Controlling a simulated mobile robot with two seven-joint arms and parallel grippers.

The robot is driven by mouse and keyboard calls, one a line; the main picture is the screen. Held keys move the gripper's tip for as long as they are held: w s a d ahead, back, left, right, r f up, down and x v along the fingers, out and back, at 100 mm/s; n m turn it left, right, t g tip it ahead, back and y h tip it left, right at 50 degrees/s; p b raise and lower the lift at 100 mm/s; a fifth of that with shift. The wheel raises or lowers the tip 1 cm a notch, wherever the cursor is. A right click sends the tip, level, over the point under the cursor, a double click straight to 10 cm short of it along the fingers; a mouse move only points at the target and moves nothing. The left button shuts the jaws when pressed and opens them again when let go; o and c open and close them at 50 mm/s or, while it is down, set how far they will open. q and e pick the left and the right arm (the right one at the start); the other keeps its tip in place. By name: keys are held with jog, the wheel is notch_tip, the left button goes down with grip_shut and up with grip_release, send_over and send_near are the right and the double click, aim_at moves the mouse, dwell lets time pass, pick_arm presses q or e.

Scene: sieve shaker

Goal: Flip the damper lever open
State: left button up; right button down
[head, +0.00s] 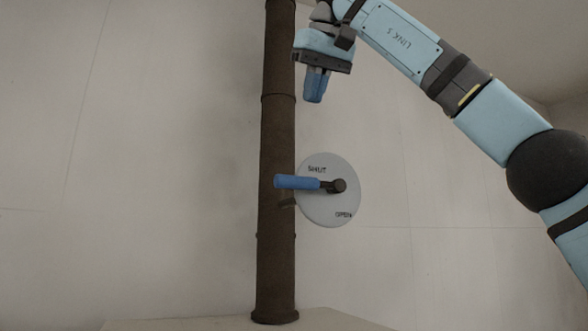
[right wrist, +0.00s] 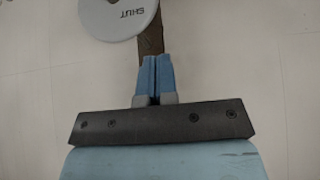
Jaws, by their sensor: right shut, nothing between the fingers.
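The damper lever (head: 298,182) has a blue handle and a dark pivot at the middle of a round grey plate (head: 330,213). Its handle points left, just below the word SHUT and across the front of the brown pipe. OPEN is written at the plate's lower right. My right gripper (head: 314,98) is shut and empty, fingers pointing down, above the lever and apart from it. In the right wrist view its blue fingertips (right wrist: 157,58) are together, and part of the plate (right wrist: 118,12) with SHUT shows at the top; the lever is not seen there. My left gripper is not in view.
The brown vertical pipe (head: 277,135) runs from the top of the head view down to a pale surface (head: 225,320). A pale wall (head: 130,150) stands behind it. The space left of the pipe and right of the plate is clear.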

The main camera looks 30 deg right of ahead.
jog(key=s, duration=0.1)
send_over(306, 178)
jog(key=f, duration=0.5)
jog(key=w+f, duration=0.1)
jog(key=f, duration=0.2)
notch_tip(306, 178, down, 2)
jog(key=shift+s+a+f, duration=0.1)
jog(key=shift+s+f, duration=0.05)
jog(key=shift+f, duration=0.05)
jog(key=shift+s+f, duration=0.1)
jog(key=shift+f, duration=0.25)
jog(key=shift+s+f, duration=0.2)
jog(key=shift+f, duration=0.1)
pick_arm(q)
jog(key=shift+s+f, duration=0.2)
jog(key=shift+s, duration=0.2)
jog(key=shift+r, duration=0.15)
pick_arm(e)
jog(key=shift+w, duration=0.2)
